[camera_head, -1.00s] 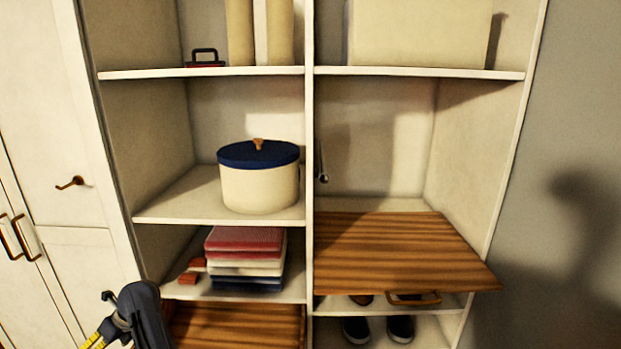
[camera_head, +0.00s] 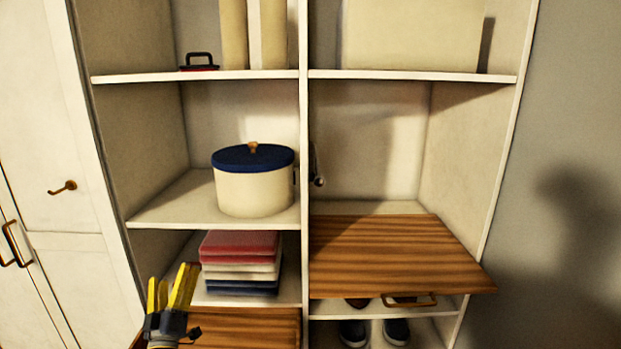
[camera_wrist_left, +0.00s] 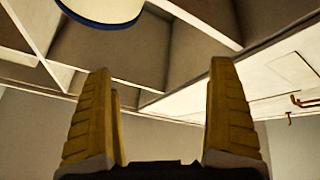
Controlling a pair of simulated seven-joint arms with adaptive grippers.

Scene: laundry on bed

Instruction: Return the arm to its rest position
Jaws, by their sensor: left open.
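My left gripper (camera_head: 172,289) is at the lower left of the head view, in front of the shelf unit and to the left of the folded cloth stack. Its yellow fingers point up. In the left wrist view the two yellow fingers (camera_wrist_left: 160,115) stand wide apart with nothing between them. My right gripper is in neither view.
A white shelf unit (camera_head: 304,150) fills the view. It holds a cream pot with a blue lid (camera_head: 254,190), folded cloths (camera_head: 240,262), a pulled-out wooden board (camera_head: 395,255) and dark shoes (camera_head: 395,331). A white cabinet (camera_head: 60,130) stands at left. The upper right compartment (camera_head: 370,140) looks mostly empty.

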